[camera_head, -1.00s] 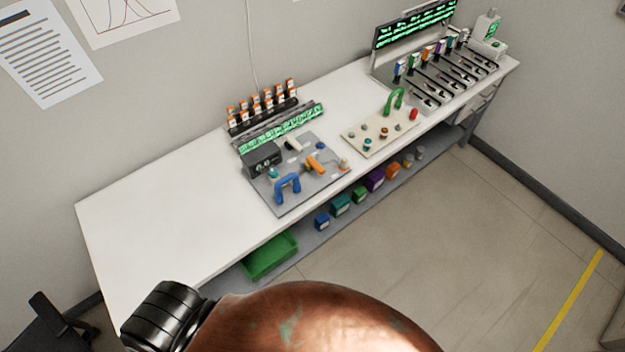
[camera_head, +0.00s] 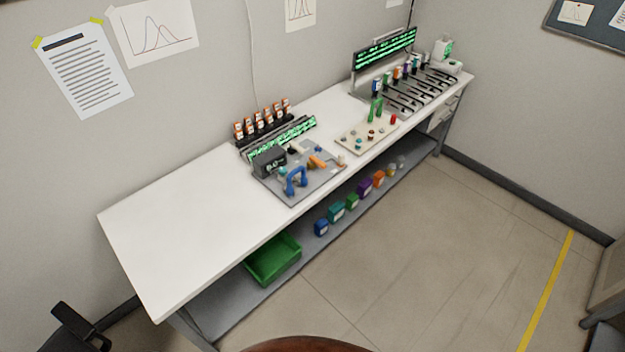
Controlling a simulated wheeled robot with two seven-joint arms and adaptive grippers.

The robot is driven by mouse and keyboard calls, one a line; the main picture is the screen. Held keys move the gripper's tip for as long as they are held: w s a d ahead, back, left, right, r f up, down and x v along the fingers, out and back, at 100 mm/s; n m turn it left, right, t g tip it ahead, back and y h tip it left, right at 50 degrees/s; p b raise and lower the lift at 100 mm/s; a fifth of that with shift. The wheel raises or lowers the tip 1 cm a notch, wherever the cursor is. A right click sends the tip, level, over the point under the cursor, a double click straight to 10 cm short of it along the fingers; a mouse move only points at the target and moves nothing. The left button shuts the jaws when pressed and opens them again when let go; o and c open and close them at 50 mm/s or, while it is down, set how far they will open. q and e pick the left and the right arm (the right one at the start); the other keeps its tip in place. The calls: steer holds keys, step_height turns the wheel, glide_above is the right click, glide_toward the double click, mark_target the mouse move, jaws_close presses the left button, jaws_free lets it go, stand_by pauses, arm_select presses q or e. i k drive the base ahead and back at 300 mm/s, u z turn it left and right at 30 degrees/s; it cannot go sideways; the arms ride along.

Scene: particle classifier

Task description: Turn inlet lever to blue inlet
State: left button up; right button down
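A grey panel (camera_head: 296,193) lies on the white bench. On it are a blue arched handle (camera_head: 297,179), an orange lever-like part (camera_head: 317,162), a dark box with a small display (camera_head: 268,160) and smaller knobs.
The white bench (camera_head: 180,230) runs along the wall, with bare top at the left. Behind the grey panel is a rack of orange-capped vials (camera_head: 262,122). Slotted tracks (camera_head: 410,95) stand at the far right. A green bin (camera_head: 274,260) is on the lower shelf.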

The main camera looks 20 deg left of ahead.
mark_target(312, 159)
steer(key=u, duration=1.4)
steer(key=i, duration=0.5)
